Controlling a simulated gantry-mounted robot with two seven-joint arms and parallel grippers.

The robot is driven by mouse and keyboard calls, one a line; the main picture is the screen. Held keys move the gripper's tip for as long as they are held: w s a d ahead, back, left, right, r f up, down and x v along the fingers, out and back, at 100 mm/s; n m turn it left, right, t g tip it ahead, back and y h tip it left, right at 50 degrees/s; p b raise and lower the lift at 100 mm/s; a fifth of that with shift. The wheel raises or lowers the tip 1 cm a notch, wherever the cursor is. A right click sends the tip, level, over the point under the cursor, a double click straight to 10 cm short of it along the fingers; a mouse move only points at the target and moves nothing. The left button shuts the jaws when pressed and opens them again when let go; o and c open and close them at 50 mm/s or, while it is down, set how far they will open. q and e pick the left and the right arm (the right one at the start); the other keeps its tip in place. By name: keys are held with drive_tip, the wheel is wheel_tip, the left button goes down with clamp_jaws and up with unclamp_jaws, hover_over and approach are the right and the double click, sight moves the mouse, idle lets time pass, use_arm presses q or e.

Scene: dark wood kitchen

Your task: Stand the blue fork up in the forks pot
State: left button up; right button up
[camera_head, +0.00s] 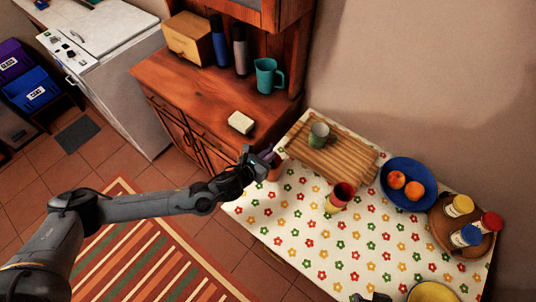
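My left gripper (257,163) is over the table's far left corner, beside the cabinet. Its fingers are small and dark here, and I cannot tell whether they are open or shut. A small purple thing (267,153) and a reddish-brown pot-like thing (275,172) are right at the fingers, partly hidden by them. I cannot make out a blue fork, nor tell which vessel is the forks pot. A red and yellow cup-like vessel (341,196) stands mid-table. Dark tips at the bottom edge may be my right gripper (372,297), mostly cut off.
The flowered tablecloth (290,225) has free room at its front left. A ribbed wooden board (330,152) carries a green mug (318,134). A blue bowl (386,181) holds fruit. A round tray (437,237) holds jars. A yellow bowl (432,292) is at the bottom.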

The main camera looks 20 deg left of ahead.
use_arm(q)
drive_tip(key=o, duration=0.5)
drive_tip(key=v, duration=1)
drive_tip(key=shift+s+a+r, duration=0.1)
drive_tip(key=shift+s+r, duration=0.1)
drive_tip(key=shift+s, duration=0.15)
idle(0.3)
